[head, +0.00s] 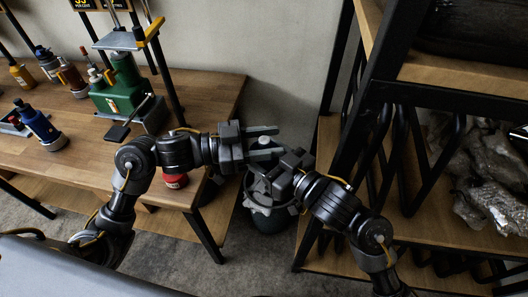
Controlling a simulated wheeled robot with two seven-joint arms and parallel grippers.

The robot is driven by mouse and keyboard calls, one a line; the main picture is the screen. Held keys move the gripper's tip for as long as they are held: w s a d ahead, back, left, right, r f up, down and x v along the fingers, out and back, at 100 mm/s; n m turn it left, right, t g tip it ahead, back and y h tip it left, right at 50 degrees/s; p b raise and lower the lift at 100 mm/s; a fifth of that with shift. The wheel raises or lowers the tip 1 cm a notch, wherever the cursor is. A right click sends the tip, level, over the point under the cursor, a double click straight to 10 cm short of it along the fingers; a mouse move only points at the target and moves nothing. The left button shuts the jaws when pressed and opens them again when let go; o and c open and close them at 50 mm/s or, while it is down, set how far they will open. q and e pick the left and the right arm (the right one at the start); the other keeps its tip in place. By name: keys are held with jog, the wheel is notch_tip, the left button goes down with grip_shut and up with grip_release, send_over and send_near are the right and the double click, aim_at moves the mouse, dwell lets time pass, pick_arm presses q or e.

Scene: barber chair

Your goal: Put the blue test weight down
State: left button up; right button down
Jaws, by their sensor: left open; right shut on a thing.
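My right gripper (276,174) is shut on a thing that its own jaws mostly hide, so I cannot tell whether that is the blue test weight. My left gripper (263,143) is open just above and beside it, its two flat fingers pointing right. A small pale knob (264,142) shows between those fingers; I cannot tell what it belongs to. A blue weight-like object (42,127) with a grey base is on the wooden table (205,92) at the left, away from both grippers.
A green press (120,85) stands on the table, with a red object (174,181) near the front edge. A dark round container-like object (270,218) is below my grippers. A black-framed shelf (330,160) with grey rocks (490,190) fills the right.

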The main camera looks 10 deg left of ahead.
pick_arm(q)
jog(key=v, duration=1.1)
jog(key=s+a+f+n+g+y, duration=0.1)
jog(key=s+a+f+g+y, duration=0.2)
jog(key=f, duration=0.6)
jog(key=s+a+f+n+y, duration=0.1)
jog(key=s+a+f+n, duration=0.1)
jog(key=s+f, duration=0.5)
jog(key=s+a+f+n+g+y, duration=0.1)
jog(key=s+a+f+g+y, duration=0.15)
jog(key=f, duration=0.85)
jog(key=w+a+f+n+t+y, duration=0.2)
jog(key=a+f+n+t, duration=0.1)
jog(key=f, duration=0.9)
jog(key=w+a+f+n+t+y, duration=0.1)
jog(key=a+f+n+t+y, duration=0.25)
jog(key=f, duration=0.95)
jog(key=s+d+f+g+y, duration=0.2)
jog(key=s+f+g, duration=0.1)
jog(key=s+f, duration=0.6)
jog(key=s+d+f+g+y, duration=0.2)
jog(key=s+f, duration=0.7)
jog(key=s, duration=0.6)
jog(key=shift+s+d+n+g+y, duration=0.35)
jog(key=shift+s+g+y, duration=0.05)
jog(key=shift+g, duration=0.3)
